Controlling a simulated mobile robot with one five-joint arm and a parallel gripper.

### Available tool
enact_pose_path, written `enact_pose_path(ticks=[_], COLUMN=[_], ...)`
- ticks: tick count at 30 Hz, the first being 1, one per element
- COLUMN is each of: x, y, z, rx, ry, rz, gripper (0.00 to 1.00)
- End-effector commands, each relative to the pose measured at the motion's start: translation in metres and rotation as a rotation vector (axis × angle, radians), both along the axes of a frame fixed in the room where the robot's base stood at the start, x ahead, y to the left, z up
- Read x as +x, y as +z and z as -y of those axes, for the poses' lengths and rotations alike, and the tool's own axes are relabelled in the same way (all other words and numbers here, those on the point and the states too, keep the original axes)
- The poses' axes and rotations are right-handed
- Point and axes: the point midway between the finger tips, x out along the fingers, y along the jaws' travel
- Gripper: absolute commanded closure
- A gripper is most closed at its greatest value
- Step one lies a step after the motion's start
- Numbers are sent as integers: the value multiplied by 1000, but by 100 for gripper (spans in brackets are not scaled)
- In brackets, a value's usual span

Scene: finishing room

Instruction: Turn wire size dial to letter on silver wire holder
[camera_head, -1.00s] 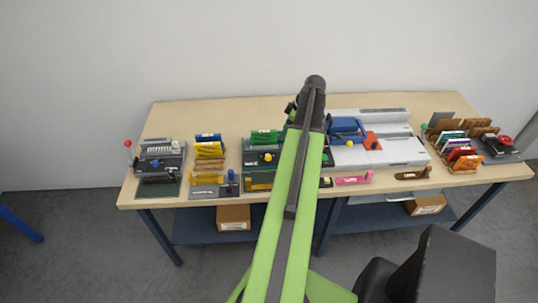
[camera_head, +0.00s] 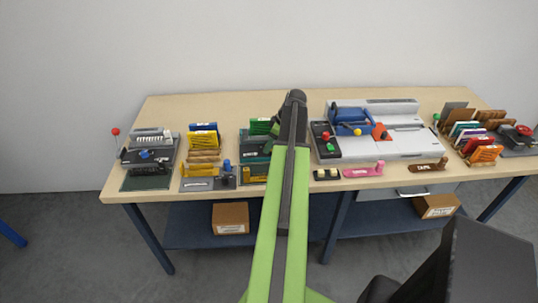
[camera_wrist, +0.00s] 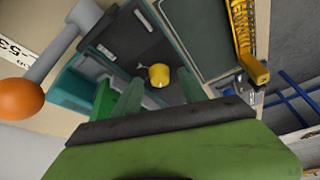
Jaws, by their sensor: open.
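In the wrist view a round yellow knob (camera_wrist: 159,75) sits on a dark panel (camera_wrist: 140,40) with a small pale mark beside it. It looks like the dial, but I cannot read any letters. My gripper (camera_wrist: 160,80) is open, its green fingers either side of the knob in the picture; I cannot tell whether they touch it. In the head view my arm hides part of the teal machine (camera_head: 253,170) below it. I cannot identify the silver wire holder for certain; a device with pale combs or coils (camera_head: 152,134) stands at the left.
An orange ball on a grey lever (camera_wrist: 18,99) is close at left in the wrist view. Yellow holders (camera_head: 203,140) stand left of my arm. A white-grey machine (camera_head: 400,147), a pink tool (camera_head: 364,170) and colourful racks (camera_head: 466,130) stand right. The table's back strip (camera_head: 220,105) is clear.

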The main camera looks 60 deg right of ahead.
Motion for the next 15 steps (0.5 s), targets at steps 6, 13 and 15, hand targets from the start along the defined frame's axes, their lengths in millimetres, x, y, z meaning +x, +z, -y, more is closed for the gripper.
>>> enact_pose_path(ticks=[6, 13, 15], x=[2, 2, 2], y=[-5, -5, -5], z=[0, 0, 0], rx=[0, 0, 0], ry=[-1, -1, -1], rz=[0, 0, 0], gripper=[50, 68, 78])
